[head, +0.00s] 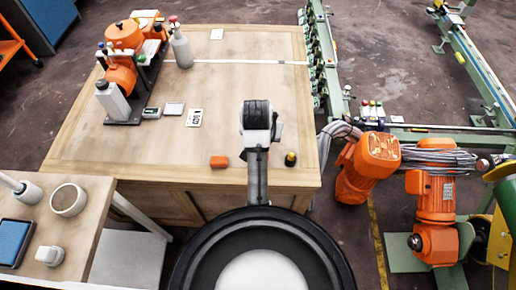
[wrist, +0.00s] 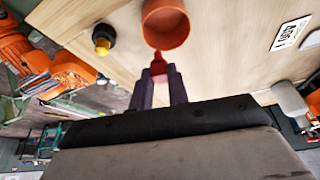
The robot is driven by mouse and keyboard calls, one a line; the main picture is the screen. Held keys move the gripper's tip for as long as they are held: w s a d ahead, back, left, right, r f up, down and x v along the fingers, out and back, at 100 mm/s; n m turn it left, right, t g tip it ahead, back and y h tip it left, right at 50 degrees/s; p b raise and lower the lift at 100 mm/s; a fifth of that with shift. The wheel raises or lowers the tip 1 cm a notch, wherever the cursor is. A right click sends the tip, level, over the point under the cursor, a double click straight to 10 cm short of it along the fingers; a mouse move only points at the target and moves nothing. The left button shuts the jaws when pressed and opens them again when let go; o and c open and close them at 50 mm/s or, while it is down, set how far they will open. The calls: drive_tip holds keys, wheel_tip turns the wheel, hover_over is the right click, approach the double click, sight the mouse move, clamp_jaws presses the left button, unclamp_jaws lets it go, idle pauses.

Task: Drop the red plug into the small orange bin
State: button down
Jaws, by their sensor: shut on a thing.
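In the wrist view, my gripper (wrist: 159,76) is shut on the red plug (wrist: 158,66), which shows between the fingertips. The small orange bin (wrist: 165,22) is a round, open-topped cup just beyond the plug in the picture. The plug's tip overlaps the near edge of the bin in this view; I cannot tell its height above the rim. In the head view, a small orange object (head: 219,161) near the table's front edge appears to be the bin. My arm hides the fingers and plug in the head view.
A yellow-and-black knob-like object (head: 290,159) stands near the front right of the wooden table (head: 245,90). A printed card (head: 194,117) and small devices lie left. Bottles and orange equipment (head: 122,75) fill the back left. The table's middle is clear.

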drive_tip(key=shift+f, duration=2.4)
drive_tip(key=c, duration=1.3)
unclamp_jaws()
drive_tip(key=shift+r, duration=0.15)
